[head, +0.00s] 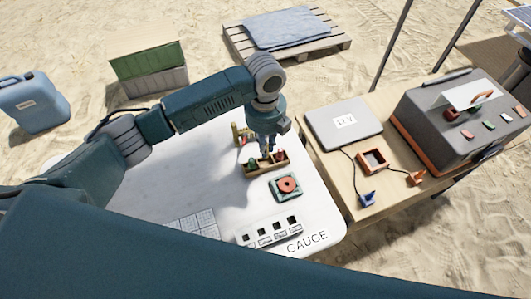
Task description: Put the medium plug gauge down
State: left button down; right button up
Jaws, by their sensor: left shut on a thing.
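My left gripper (266,148) points down over the small wooden rack (282,167) on the white table. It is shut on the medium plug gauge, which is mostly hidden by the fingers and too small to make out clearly. Small red and green pieces show at the rack, close around the fingertips. I cannot tell whether the held gauge touches the rack. My right gripper is not in view.
A green square fixture with a red ring (289,186) lies just in front of the rack. A slotted white block (268,235) sits by the GAUGE label (307,242). A wooden table (330,178) with a grey laptop-like case (344,122) stands at right.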

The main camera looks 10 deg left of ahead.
pick_arm(q)
jog(key=shift+f, duration=2.5)
jog(key=c, duration=2)
grip_release()
jog(key=shift+f, duration=0.15)
notch_tip(320, 180, up, 12)
jog(key=shift+r+b, duration=0.2)
jog(key=shift+b, duration=0.2)
